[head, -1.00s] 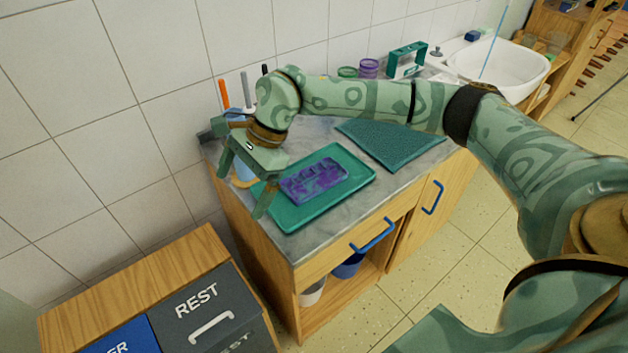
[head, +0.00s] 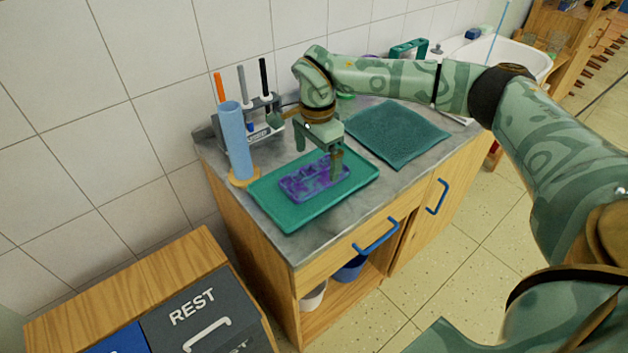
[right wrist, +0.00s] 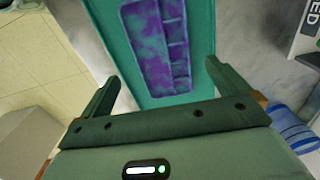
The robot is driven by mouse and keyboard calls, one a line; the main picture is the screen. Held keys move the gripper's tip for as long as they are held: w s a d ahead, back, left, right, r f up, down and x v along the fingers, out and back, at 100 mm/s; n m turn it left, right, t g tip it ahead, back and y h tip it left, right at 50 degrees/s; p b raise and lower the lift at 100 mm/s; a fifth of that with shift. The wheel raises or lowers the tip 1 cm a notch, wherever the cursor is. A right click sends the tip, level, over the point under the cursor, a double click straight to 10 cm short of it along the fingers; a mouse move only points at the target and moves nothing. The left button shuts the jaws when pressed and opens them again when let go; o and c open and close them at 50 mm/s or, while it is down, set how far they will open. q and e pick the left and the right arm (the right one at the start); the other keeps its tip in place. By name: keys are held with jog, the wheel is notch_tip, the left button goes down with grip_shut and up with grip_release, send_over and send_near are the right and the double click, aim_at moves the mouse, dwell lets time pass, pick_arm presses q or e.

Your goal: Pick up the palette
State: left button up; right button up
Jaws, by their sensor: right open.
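The purple palette (head: 312,181), mottled with blue and with several wells, lies flat on a teal tray (head: 285,219) on the grey counter. It also shows in the right wrist view (right wrist: 158,52), ahead of the jaws. My right gripper (head: 318,164) is over the palette's far right part, its fingers pointing down. In the right wrist view my right gripper (right wrist: 157,84) has its two fingers wide apart with nothing between them. Whether a finger touches the palette I cannot tell. My left gripper is not in view.
A tall blue cylinder (head: 236,142) on a round wooden base stands at the tray's left corner. Behind it is a rack (head: 259,125) with several upright tools. A teal cloth-like mat (head: 398,134) lies right of the tray.

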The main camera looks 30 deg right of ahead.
aim_at(315, 179)
jog(key=f, duration=0.1)
jog(key=f+b, duration=0.1)
jog(key=f, duration=0.1)
jog(key=f+b, duration=0.1)
jog(key=f, duration=0.1)
jog(key=shift+w+f, duration=0.1)
jog(key=shift+w, duration=0.15)
jog(key=c, duration=1.1)
jog(key=shift+r, duration=0.2)
